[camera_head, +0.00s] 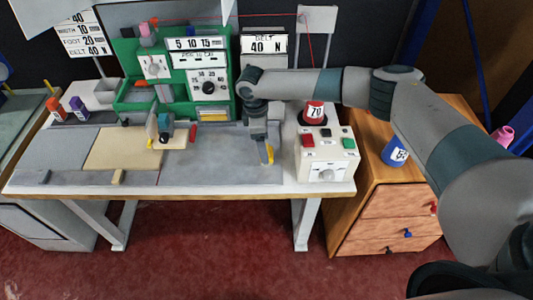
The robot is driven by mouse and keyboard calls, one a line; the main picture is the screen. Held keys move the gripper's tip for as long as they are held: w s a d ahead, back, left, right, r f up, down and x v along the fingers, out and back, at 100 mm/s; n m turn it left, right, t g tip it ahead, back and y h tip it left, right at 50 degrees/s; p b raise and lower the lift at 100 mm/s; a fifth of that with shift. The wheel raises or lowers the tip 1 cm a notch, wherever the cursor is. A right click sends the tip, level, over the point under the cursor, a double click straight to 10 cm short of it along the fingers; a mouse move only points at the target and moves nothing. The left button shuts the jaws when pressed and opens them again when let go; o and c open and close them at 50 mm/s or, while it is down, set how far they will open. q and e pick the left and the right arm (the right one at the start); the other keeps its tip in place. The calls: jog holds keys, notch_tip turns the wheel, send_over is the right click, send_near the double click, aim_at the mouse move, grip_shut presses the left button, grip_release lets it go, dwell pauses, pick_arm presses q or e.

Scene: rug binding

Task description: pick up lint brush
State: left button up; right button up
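My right arm comes in from the right, and its gripper (262,147) points down over the right end of the grey work surface (220,172). A small yellow piece (270,154) shows at the fingertips. I cannot tell whether it is the lint brush, held, or part of the gripper. The finger gap is too small to read. No other thing can be named as the lint brush with certainty. My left gripper is not in view.
A green machine (128,62) with dials stands at the back. A white control box (326,160) with coloured buttons and a red spool marked 70 (314,112) are right of the gripper. A blue spool (394,151) stands on the wooden drawer cabinet (375,221). The table's front is mostly clear.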

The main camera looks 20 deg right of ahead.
jog(key=shift+f, duration=0.1)
jog(key=shift+d+f+p, duration=0.2)
jog(key=shift+f+p, duration=0.3)
jog(key=f, duration=0.2)
jog(key=f+p, duration=0.1)
jog(key=shift+w+d, duration=0.15)
jog(key=shift+d, duration=0.1)
jog(key=shift+f, duration=0.55)
jog(key=c, duration=1.3)
jog(key=shift+o, duration=0.2)
jog(key=shift+r, duration=0.2)
